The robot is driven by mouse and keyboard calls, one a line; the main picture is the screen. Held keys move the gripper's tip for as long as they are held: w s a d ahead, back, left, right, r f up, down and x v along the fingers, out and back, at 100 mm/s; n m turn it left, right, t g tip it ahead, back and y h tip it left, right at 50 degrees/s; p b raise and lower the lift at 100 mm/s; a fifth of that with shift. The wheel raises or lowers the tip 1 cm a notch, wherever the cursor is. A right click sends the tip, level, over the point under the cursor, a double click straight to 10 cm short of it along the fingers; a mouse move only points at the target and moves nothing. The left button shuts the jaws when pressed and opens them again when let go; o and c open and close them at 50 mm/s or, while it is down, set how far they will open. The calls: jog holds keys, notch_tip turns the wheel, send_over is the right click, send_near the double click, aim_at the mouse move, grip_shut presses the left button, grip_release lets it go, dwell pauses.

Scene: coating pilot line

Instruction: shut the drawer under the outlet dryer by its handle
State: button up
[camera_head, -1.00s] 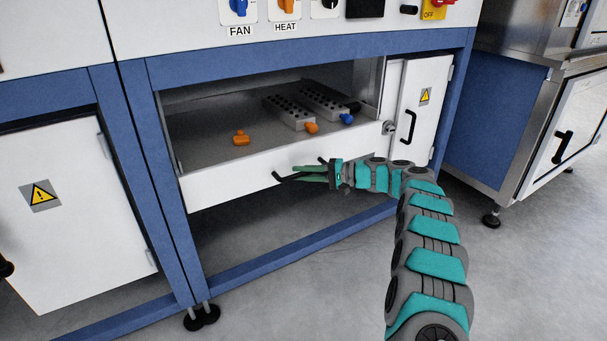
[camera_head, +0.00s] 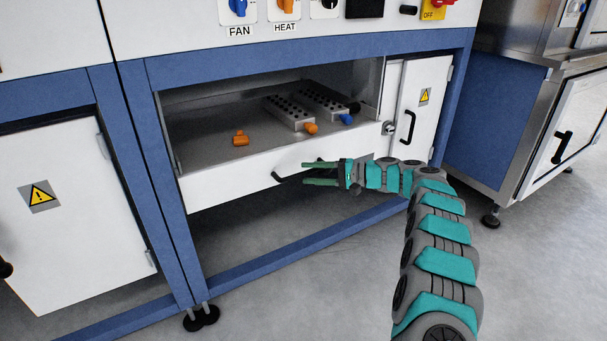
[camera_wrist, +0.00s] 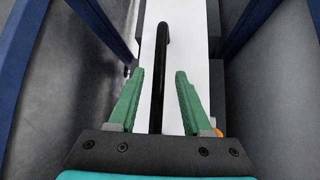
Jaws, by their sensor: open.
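The drawer (camera_head: 230,181) under the dryer panel stands open, its white front pulled forward of the blue frame. Its handle (camera_head: 277,177) is a black bar on that front; my gripper hides most of it in the head view. My gripper (camera_head: 306,173) is open, its green fingers spread and pointing left at the handle's height. In the wrist view the handle (camera_wrist: 160,70) runs lengthwise between the two fingers of my gripper (camera_wrist: 157,73), with space on both sides. I cannot tell how deep the bar sits between them.
The drawer holds two grey perforated blocks (camera_head: 290,113) (camera_head: 325,101) with orange and blue ends, and a loose orange piece (camera_head: 241,138). A white door (camera_head: 428,105) with a black handle is at the right, and blue frame posts (camera_head: 142,170) flank the drawer. Floor in front is clear.

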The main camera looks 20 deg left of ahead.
jog(key=d, duration=0.4)
jog(key=shift+w+d+r, duration=0.3)
jog(key=shift+w+d, duration=0.05)
jog(key=shift+r, duration=0.1)
jog(key=s+d+r+g+h+p, duration=0.1)
jog(key=s+d+r+h, duration=0.3)
jog(key=s, duration=0.7)
jog(key=s+d+r+g+h+p, duration=0.15)
jog(key=s+d+r, duration=0.45)
jog(key=s, duration=0.6)
jog(key=s+d+f+t+h+p, duration=0.1)
jog(key=s+d+h, duration=0.4)
jog(key=s+d, duration=0.8)
jog(key=s+d+f+t+h+p, duration=0.1)
jog(key=s+d+f+h, duration=0.3)
jog(key=s+d, duration=1)
jog(key=s+t+h, duration=0.1)
jog(key=s, duration=0.2)
jog(key=shift+s+d+f+h, duration=0.15)
jog(key=shift+d+f+h, duration=0.05)
jog(key=shift+d+h, duration=0.15)
